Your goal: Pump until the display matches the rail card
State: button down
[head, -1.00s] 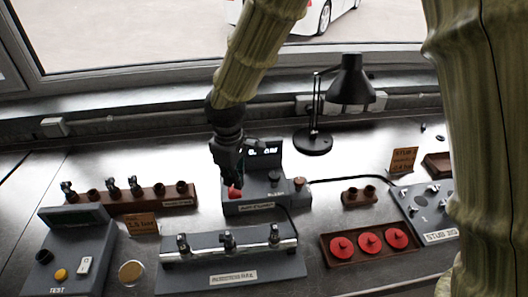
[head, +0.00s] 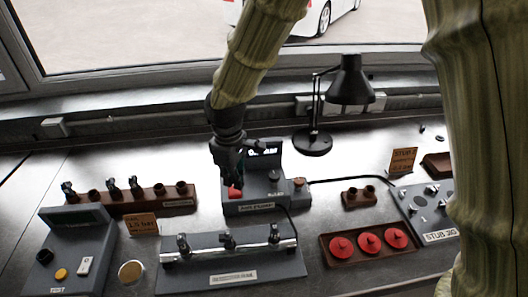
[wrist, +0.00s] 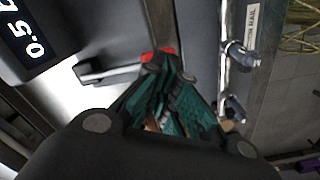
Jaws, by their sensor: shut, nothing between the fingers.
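The grey pump unit (head: 250,208) stands at the middle of the bench, with a red button (head: 235,193) on its left side. Its display (head: 264,148) is partly hidden behind my gripper in the head view; in the wrist view the display (wrist: 38,35) reads 0.5, with the unit cut off. The orange rail card (head: 141,225) behind the injector rail appears to read 1.5 bar. My gripper (head: 233,182) is shut and empty, pointing down just over the red button. In the wrist view the fingertips (wrist: 166,66) overlap the red button (wrist: 150,56); contact is unclear.
The injector rail (head: 230,269) lies in front of the pump. A test box (head: 85,255) is at left, with a brown injector rack (head: 150,204) behind it. A tray of red discs (head: 345,261), a grey stub panel (head: 430,220) and a black lamp (head: 313,142) are on the right.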

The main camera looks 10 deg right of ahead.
aim_at(235, 191)
jog(key=shift+f, duration=0.1)
jog(key=shift+f+b, duration=0.85)
jog(key=shift+f, duration=1.2)
jog(key=shift+r+p, duration=2)
jog(key=shift+r, duration=0.15)
jog(key=shift+d, duration=0.1)
